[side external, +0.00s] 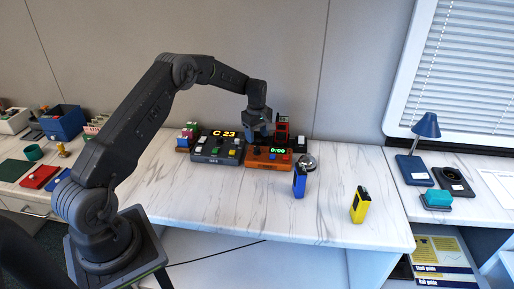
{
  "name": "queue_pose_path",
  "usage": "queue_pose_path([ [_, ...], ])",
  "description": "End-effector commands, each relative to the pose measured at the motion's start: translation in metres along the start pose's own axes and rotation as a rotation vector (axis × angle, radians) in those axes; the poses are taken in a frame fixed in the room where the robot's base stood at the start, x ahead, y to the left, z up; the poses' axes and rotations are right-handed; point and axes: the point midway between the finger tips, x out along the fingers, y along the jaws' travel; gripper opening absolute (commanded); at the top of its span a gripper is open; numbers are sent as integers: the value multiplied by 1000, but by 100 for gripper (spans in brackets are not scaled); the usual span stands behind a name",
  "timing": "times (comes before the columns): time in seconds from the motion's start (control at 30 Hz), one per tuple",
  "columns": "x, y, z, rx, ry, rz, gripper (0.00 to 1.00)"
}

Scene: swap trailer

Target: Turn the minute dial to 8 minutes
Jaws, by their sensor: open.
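An orange timer box (268,160) stands near the back of the marble-topped counter. Its small green display (278,151) seems to read 0:00. Small knobs or buttons sit on its top face, too small to tell which is the minute dial. My gripper (261,138) is open and points down, just above the back left part of the orange box. It partly hides the box's top. I cannot tell whether the fingers touch a dial.
A dark grey box (217,149) with a yellow "C 23" display stands close on the left. A red-and-black device (282,128) is behind, and a round silver item (307,162) is at the right. Blue (299,182) and yellow (360,204) upright objects stand in front.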

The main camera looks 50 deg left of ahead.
Motion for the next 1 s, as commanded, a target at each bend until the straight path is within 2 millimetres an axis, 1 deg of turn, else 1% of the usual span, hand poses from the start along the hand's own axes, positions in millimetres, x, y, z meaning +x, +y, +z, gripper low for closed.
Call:
queue_pose_path([
  [0.03, 12, -1, 0, 0, -2, -4, 56],
  [0.1, 25, -1, 0, 1, -2, -4, 56],
  [0.2, 40, -1, 0, 1, -1, -2, 56],
  [0.3, 51, 0, 0, 1, 0, -1, 56],
  [0.47, 59, 0, 0, 1, 0, 0, 56],
  [0.73, 60, 0, 0, 1, 0, 0, 56],
  [0.77, 60, 0, 0, 1, 0, 0, 54],
  [1.0, 60, 0, 0, 1, 0, 0, 31],
])
